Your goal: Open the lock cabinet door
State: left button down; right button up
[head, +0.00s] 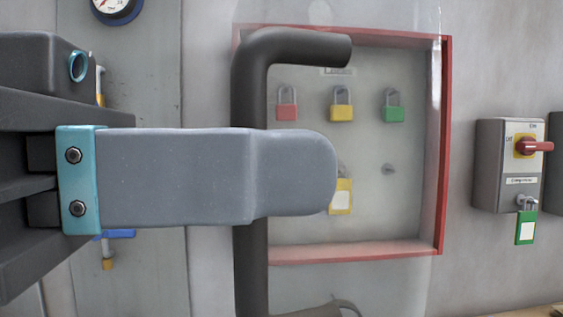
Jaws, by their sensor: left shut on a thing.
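The lock cabinet (442,150) is a shallow red-framed box on the wall, with padlocks hanging inside. Its clear door (400,22) shows as a faint glossy pane reaching above and below the red frame; I cannot tell exactly how far it stands from the frame. A thick dark handle (250,95) runs vertically in front of the cabinet's left side and bends right at the top. My left gripper (300,175) comes in from the left and is shut on the handle. Its broad grey finger crosses in front of the bar; the other finger is hidden. My right gripper is not in view.
Inside hang red (287,111), yellow (341,112) and green (393,113) padlocks. A gauge (115,5) is at top left.

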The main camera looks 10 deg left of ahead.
pick_arm(q)
jog(key=shift+v, duration=0.8)
jog(key=shift+a, duration=0.15)
jog(key=c, duration=1.2)
grip_release()
jog(key=shift+b+v, duration=1.75)
jog(key=shift+v, duration=6.4)
